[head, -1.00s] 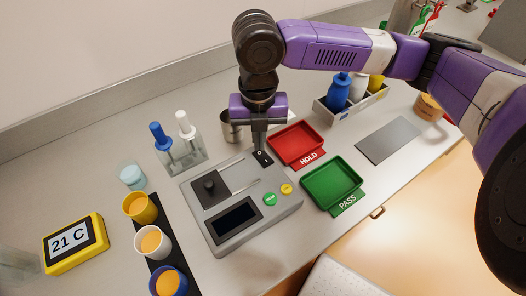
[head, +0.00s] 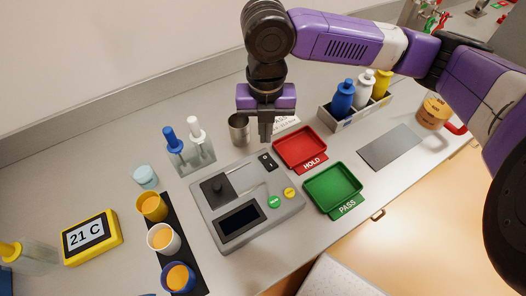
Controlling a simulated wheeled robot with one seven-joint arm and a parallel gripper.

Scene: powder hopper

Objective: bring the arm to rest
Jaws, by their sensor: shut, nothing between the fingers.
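My gripper (head: 266,138) points straight down at the end of my purple arm. Its fingers are together with nothing between them. It hangs in front of the metal cup and just behind the grey instrument (head: 247,203). In the picture its tips end just above the small black rocker switch (head: 267,161) at the instrument's back corner, and they look apart from it. The instrument has a dark screen (head: 240,219), a green button (head: 274,202), a yellow button (head: 290,193) and a black knob (head: 217,187).
Right of the instrument lie a red HOLD tray (head: 299,147) and a green PASS tray (head: 332,187). A metal cup (head: 238,130) stands behind. Powder cups (head: 163,239) line a black strip at left, near a yellow thermometer (head: 90,237). A grey plate (head: 390,146) lies right.

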